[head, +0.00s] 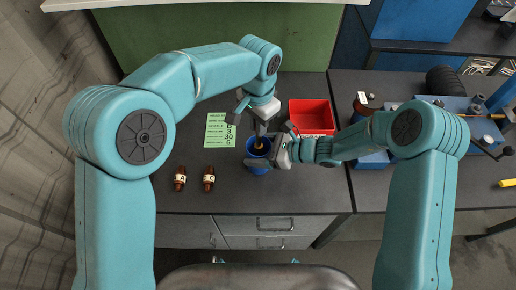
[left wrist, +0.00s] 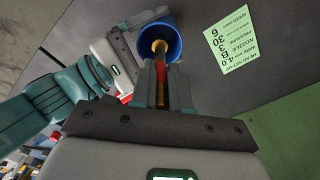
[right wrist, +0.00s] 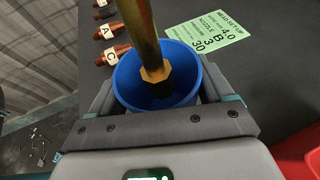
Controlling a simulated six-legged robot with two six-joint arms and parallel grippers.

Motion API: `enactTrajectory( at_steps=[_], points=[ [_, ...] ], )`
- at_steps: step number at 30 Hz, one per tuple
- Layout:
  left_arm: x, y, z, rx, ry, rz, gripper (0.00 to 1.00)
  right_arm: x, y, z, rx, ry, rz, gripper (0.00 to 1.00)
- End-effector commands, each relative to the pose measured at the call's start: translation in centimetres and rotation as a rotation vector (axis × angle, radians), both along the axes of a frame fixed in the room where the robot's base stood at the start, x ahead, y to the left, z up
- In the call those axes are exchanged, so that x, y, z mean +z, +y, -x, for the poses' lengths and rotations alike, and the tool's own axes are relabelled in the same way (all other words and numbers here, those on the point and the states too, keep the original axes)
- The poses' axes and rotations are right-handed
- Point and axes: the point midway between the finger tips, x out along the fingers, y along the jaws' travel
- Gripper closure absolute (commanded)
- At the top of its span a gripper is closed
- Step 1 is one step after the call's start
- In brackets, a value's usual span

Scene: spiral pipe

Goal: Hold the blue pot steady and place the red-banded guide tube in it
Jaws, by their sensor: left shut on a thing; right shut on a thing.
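The blue pot (head: 258,165) stands on the dark bench in front of me. My right gripper (head: 275,152) is shut on it from the right. In the right wrist view its fingers lie on both sides of the pot (right wrist: 126,84). My left gripper (head: 260,127) is above the pot and shut on the brass guide tube (left wrist: 160,47), whose red band shows between the fingers. In the right wrist view the tube (right wrist: 150,40) comes down steeply into the pot's mouth, with its hexagonal end inside the rim. Whether it touches the bottom is hidden.
The right wrist view shows labels A and C. A red bin (head: 311,116) stands close behind my right gripper.

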Motion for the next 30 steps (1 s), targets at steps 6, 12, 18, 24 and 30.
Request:
enactTrajectory(
  at_steps=[6, 12, 18, 24, 30],
  points=[
    [-0.2, 0.0, 0.0, 0.0, 0.0, 0.0, 1.0, 0.0, 0.0, 0.0, 0.0, 0.0, 0.0, 0.52],
    [-0.2, 0.0, 0.0, 0.0, -0.001, 0.001, 0.55, 0.0, 0.0, 0.0, 0.0, 0.0, 0.0, 0.52],
    [-0.2, 0.0, 0.0, 0.0, -0.001, 0.001, 0.55, 0.0, 0.0, 0.0, 0.0, 0.0, 0.0, 0.52],
    [1.1, -0.1, -0.1, 0.001, -0.004, 0.003, 0.55, 0.0, 0.0, 0.0, 0.0, 0.0, 0.0, 0.52],
    [5.5, -0.1, -0.1, 0.001, -0.006, 0.004, 0.55, 0.0, 0.0, 0.0, 0.0, 0.0, 0.0, 0.52]
  ],
)
